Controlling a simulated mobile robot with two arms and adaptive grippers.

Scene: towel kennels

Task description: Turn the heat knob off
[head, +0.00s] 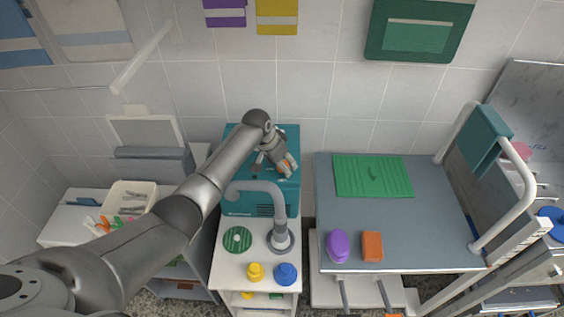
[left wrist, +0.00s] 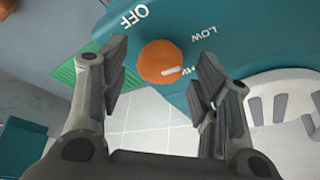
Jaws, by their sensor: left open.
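The orange heat knob (left wrist: 160,62) sits on the teal housing (left wrist: 250,35) in the left wrist view. Its white pointer mark (left wrist: 172,71) points toward the partly hidden label beside the right finger, apparently HI. My left gripper (left wrist: 163,66) is open, with one finger on each side of the knob; I see gaps and cannot tell any contact. In the head view my left gripper (head: 277,163) is at the top of the teal unit (head: 250,202), largely covering the knob area.
A grey curved tap (head: 278,215) stands just in front of the unit. A green striped disc (head: 237,240), a yellow lid (head: 255,272) and a blue one (head: 286,274) lie on the white top. A grey table (head: 430,230) with a green mat (head: 372,176) is to the right.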

